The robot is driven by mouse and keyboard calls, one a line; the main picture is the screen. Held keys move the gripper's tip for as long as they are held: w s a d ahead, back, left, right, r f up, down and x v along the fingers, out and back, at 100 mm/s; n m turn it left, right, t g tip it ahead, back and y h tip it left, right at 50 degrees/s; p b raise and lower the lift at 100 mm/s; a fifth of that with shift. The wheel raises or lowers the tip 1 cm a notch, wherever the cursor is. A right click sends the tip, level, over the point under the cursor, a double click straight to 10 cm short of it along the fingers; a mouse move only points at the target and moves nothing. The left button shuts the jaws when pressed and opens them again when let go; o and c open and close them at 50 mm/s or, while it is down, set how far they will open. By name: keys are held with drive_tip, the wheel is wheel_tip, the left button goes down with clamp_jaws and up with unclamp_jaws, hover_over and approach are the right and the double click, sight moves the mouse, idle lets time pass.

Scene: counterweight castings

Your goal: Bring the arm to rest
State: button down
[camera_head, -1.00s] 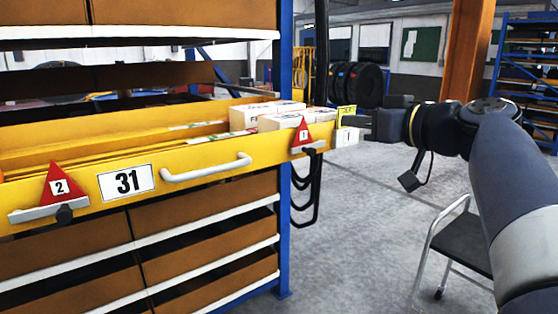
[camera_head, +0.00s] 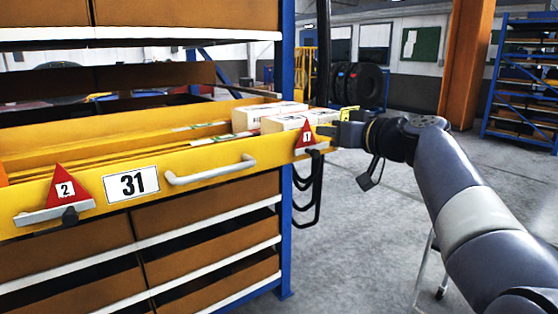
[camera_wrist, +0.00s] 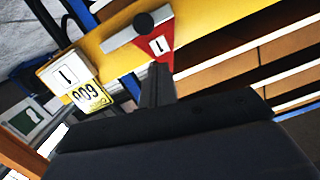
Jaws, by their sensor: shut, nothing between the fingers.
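My gripper (camera_head: 328,131) is at the right end of the yellow drawer in the head view, beside the red triangle marked 1 (camera_head: 306,135). In the wrist view my gripper (camera_wrist: 157,72) is shut and empty, its fingertips just below the same red triangle (camera_wrist: 160,46). I cannot tell whether the fingertips touch it. My arm reaches in from the lower right of the head view.
The yellow drawer (camera_head: 222,190) numbered 31 stands out from the shelf rack, with white boxes (camera_head: 270,115) in it. A second red triangle (camera_head: 66,188) marks its left end. Grey floor (camera_head: 350,240) lies open to the right.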

drive_tip(key=w+d+r+m+y+p, duration=0.1)
drive_tip(key=w+d+m+p, duration=0.3)
drive_tip(key=p, duration=2.7)
drive_tip(key=d+m+y, duration=0.1)
drive_tip(key=m, duration=0.6)
drive_tip(key=shift+d+r+p, duration=0.3)
drive_tip(key=shift+d+r, duration=0.05)
drive_tip(key=shift+r, duration=0.05)
drive_tip(key=shift+w+m, duration=0.15)
drive_tip(key=shift+m, duration=0.15)
drive_tip(key=shift+d+f+p, duration=0.15)
drive_tip(key=shift+f+p, duration=0.1)
drive_tip(key=shift+p, duration=0.2)
